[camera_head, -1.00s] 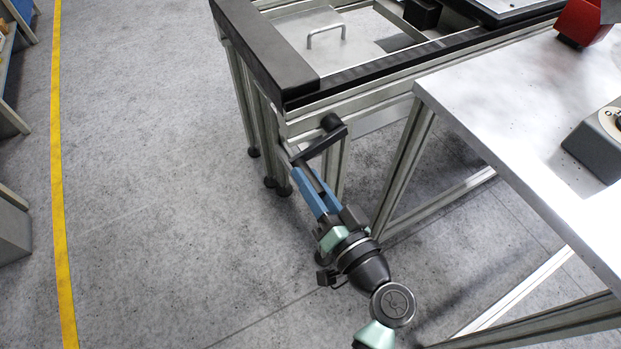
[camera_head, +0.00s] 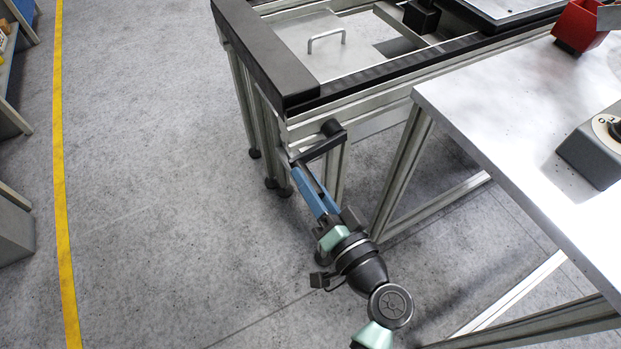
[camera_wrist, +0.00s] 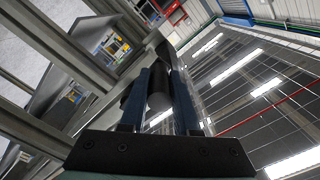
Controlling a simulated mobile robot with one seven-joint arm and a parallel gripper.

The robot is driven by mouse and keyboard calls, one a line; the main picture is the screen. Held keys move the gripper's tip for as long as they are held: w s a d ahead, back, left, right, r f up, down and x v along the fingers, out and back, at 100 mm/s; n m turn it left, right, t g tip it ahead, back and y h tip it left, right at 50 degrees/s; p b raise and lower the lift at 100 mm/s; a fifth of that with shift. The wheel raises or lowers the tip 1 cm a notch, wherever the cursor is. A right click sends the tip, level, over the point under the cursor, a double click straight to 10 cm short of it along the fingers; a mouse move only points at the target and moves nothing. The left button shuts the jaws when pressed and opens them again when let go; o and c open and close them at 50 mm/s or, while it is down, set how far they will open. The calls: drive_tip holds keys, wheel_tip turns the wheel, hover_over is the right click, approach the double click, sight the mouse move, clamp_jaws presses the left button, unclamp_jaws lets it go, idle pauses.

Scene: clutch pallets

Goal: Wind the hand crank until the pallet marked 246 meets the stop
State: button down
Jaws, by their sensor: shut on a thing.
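The hand crank (camera_head: 321,145) is a black arm at the near left end of the conveyor frame, below its rail. My gripper (camera_head: 303,176) has blue fingers and is shut on the crank's handle. In the wrist view the dark cylindrical handle (camera_wrist: 160,88) lies between the two fingers. A grey plate with a dark edge (camera_head: 497,12), perhaps a pallet, is cut off at the top of the head view. A black block (camera_head: 422,16) sits to its left on the frame. No 246 marking can be read, and I cannot tell which part is the stop.
A metal cover with a bar handle (camera_head: 310,48) lies in the conveyor frame (camera_head: 262,62). A metal table (camera_head: 500,105) at the right carries a red bin (camera_head: 582,24) and a grey box with a dial (camera_head: 598,146). Open floor with a yellow line (camera_head: 61,200) lies left.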

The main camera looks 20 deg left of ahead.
wheel_tip(320, 180, up, 3)
drive_tip(key=m+p, duration=0.2)
drive_tip(key=shift+m+p, duration=0.3)
drive_tip(key=shift+p, duration=0.1)
drive_tip(key=r+m+p, duration=0.3)
drive_tip(key=shift+w+d+m+p, duration=0.15)
drive_tip(key=shift+w+m+p, duration=0.15)
drive_tip(key=shift+w+d+r+m+p, duration=0.35)
drive_tip(key=shift+w+r+m+p, duration=0.15)
drive_tip(key=shift+m+p, duration=0.35)
drive_tip(key=shift+w+d+r+m+p, duration=0.35)
drive_tip(key=shift+r+m+p, duration=0.3)
drive_tip(key=shift+m, duration=0.3)
drive_tip(key=shift+w+d+r+m+p, duration=0.35)
drive_tip(key=shift+w+r+m+p, duration=0.15)
drive_tip(key=shift+m+p, duration=0.3)
drive_tip(key=shift+d, duration=0.1)
